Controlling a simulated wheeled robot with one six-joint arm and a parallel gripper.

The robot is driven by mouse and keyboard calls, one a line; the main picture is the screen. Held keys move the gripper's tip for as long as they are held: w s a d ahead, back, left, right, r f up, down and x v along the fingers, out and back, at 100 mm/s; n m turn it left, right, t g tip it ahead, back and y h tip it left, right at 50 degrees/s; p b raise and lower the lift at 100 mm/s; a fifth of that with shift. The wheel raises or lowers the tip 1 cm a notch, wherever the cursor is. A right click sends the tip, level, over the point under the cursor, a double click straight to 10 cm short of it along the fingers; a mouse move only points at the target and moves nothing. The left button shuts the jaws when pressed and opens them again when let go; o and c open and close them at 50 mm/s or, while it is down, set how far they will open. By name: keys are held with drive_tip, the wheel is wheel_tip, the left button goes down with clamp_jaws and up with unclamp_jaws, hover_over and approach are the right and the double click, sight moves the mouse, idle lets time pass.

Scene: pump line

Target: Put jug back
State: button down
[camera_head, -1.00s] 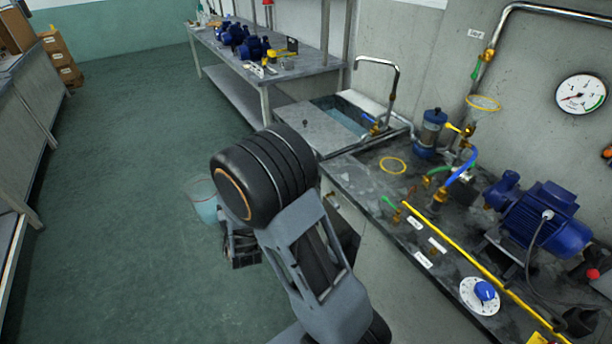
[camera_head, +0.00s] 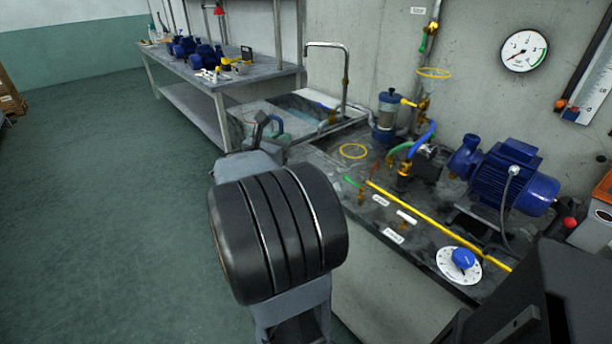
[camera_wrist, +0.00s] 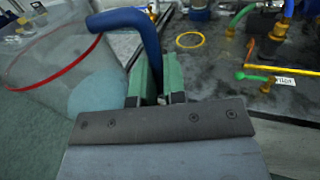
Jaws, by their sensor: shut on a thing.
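The jug (camera_wrist: 50,62) is clear, with a red rim and a thick blue handle (camera_wrist: 125,20). It fills the left of the wrist view, tilted in that picture, with pale blue in its lower part that looks like water. My gripper (camera_wrist: 156,82) has its green fingers shut on the handle. In the head view my gripper (camera_head: 264,130) is beyond my dark wrist, at the near left end of the bench by the sink; the jug is hard to make out there. A yellow ring (camera_head: 353,151) lies flat on the bench, empty; it also shows in the wrist view (camera_wrist: 190,39).
The sink (camera_head: 300,106) and its tall tap stand behind my gripper. A blue-topped cylinder (camera_head: 389,115), a funnel with a yellow ring (camera_head: 434,73), hoses and a blue pump motor (camera_head: 510,178) stand to the right. A yellow pipe (camera_head: 430,222) runs along the bench. Open floor is at left.

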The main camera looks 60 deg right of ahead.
drive_tip(key=s+d+m+g+b, duration=0.2)
drive_tip(key=s+g, duration=0.1)
drive_tip(key=s, duration=0.3)
drive_tip(key=s+d+m+g+b, duration=0.2)
drive_tip(key=s+d+g, duration=0.1)
drive_tip(key=s, duration=0.3)
drive_tip(key=shift+y, duration=0.5)
drive_tip(key=w+d+f+b, duration=0.1)
drive_tip(key=w+d+f, duration=0.1)
drive_tip(key=d+f, duration=0.1)
drive_tip(key=w+d+f+b, duration=0.1)
drive_tip(key=w+d+f, duration=0.2)
drive_tip(key=f, duration=0.1)
drive_tip(key=w+d+f+b, duration=0.2)
drive_tip(key=w+d+f, duration=0.1)
drive_tip(key=d+f, duration=0.1)
drive_tip(key=shift+w, duration=0.2)
drive_tip(key=shift+f, duration=0.4)
drive_tip(key=shift+f, duration=0.1)
drive_tip(key=shift+f+b, duration=0.1)
drive_tip(key=shift+b, duration=0.2)
drive_tip(key=c, duration=1.2)
unclamp_jaws()
